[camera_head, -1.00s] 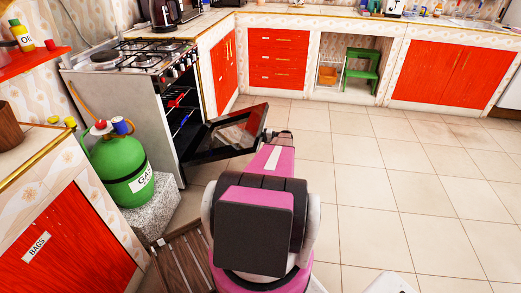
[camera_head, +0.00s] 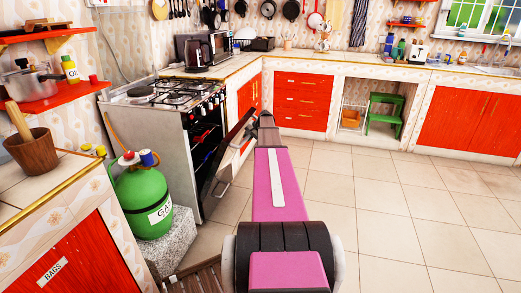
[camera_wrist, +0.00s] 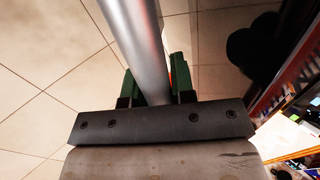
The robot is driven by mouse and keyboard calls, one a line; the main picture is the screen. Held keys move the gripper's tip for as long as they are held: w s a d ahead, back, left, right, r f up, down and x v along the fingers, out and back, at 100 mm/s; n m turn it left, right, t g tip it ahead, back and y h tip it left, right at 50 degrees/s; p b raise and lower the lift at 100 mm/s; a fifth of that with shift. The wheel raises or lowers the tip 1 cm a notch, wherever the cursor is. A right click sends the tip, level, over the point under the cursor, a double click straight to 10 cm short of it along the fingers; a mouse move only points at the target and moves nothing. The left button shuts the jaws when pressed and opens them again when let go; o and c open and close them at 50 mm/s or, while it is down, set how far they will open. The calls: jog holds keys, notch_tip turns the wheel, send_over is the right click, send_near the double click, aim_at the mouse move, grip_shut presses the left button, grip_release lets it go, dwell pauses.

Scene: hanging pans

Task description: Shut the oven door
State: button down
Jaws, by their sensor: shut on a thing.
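The oven door (camera_head: 229,158) stands partly open on the front of the white oven (camera_head: 160,140). It is tilted steeply, with a dark gap showing the oven's inside. My arm reaches forward past the door in the head view, and its own links hide my gripper there. In the wrist view my gripper (camera_wrist: 154,85) has its green fingers on both sides of a round silver bar, the door's handle (camera_wrist: 135,35), and is shut on it.
A green gas bottle (camera_head: 142,203) stands on a stone block (camera_head: 175,245) left of the oven's front. A red-doored counter (camera_head: 70,250) is at the near left. The tiled floor (camera_head: 400,210) to the right is clear. A green step stool (camera_head: 383,115) stands under the far counter.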

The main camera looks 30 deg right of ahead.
jog(key=w+a+r+g+h, duration=0.1)
jog(key=w+a+r, duration=0.2)
jog(key=w+a, duration=0.3)
jog(key=w+a+r+g+h, duration=0.1)
jog(key=w+a+r, duration=0.2)
jog(key=w+a, duration=0.4)
jog(key=shift+g, duration=0.3)
jog(key=shift+h, duration=0.3)
jog(key=c, duration=1)
grip_release()
jog(key=shift+w+a, duration=0.15)
jog(key=shift+r, duration=0.1)
jog(key=v, duration=1)
jog(key=shift+s+d+r, duration=0.2)
jog(key=shift+d+r, duration=0.05)
jog(key=shift+r, duration=0.05)
